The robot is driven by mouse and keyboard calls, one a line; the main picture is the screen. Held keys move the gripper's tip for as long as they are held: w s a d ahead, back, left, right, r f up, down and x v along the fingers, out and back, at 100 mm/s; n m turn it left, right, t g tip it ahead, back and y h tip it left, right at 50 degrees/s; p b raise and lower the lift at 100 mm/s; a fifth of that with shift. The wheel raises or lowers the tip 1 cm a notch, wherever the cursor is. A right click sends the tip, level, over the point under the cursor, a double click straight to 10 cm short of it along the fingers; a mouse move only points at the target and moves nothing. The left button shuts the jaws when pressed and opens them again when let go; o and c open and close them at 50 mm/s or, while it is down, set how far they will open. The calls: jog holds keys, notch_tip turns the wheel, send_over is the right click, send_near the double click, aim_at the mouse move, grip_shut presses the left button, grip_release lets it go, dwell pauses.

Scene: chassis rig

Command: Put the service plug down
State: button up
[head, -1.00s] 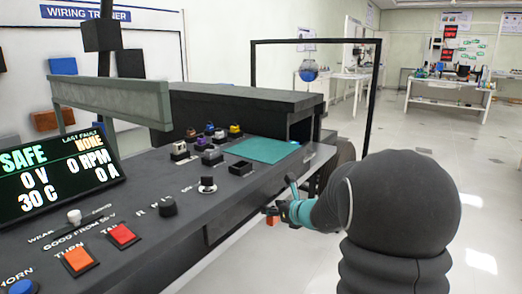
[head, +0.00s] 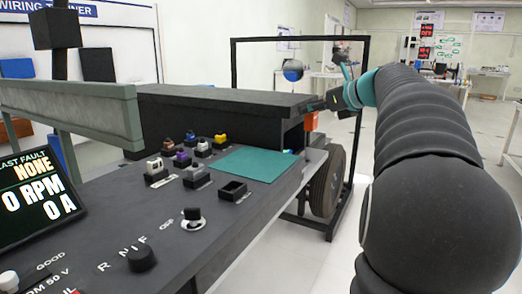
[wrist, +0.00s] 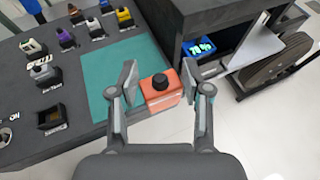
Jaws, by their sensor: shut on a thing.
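The service plug, an orange block with a black knob on top, is held in my gripper (wrist: 160,84). In the wrist view the plug (wrist: 160,98) sits between the two fingers, just past the right edge of the teal mat (wrist: 98,72). In the head view the orange plug (head: 311,121) hangs under my gripper (head: 322,104), near the open end of the dark housing. The teal mat (head: 254,163) lies flat and bare on the console top. The plug appears raised, with its underside hidden.
An empty square black holder (head: 233,190) stands beside the mat, also in the wrist view (wrist: 52,117). Several coloured connectors (head: 193,155) stand left of the mat. The dark housing (head: 220,100) rises behind it. A wheel (head: 327,183) and black frame stand beyond the console edge.

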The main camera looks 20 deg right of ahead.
jog(key=shift+w+a+f+b, duration=0.3)
jog(key=shift+w+a+f, duration=0.7)
jog(key=shift+w+f, duration=0.6)
jog(key=shift+w+a+f+b, duration=0.35)
jog(key=shift+w+a+f, duration=0.85)
jog(key=shift+f, duration=0.75)
jog(key=shift+w+a+f+b, duration=0.3)
jog(key=shift+w+a+f, duration=0.55)
jog(key=shift+w+f, duration=0.8)
jog(key=shift+s+f, duration=0.1)
jog(key=shift+f, duration=0.15)
jog(key=o, duration=1.2)
jog(key=shift+c, duration=0.2)
jog(key=shift+s+r, duration=0.1)
jog(key=shift+r, duration=0.15)
jog(key=v, duration=1.1)
jog(key=shift+s, duration=0.35)
jog(key=shift+r, duration=0.1)
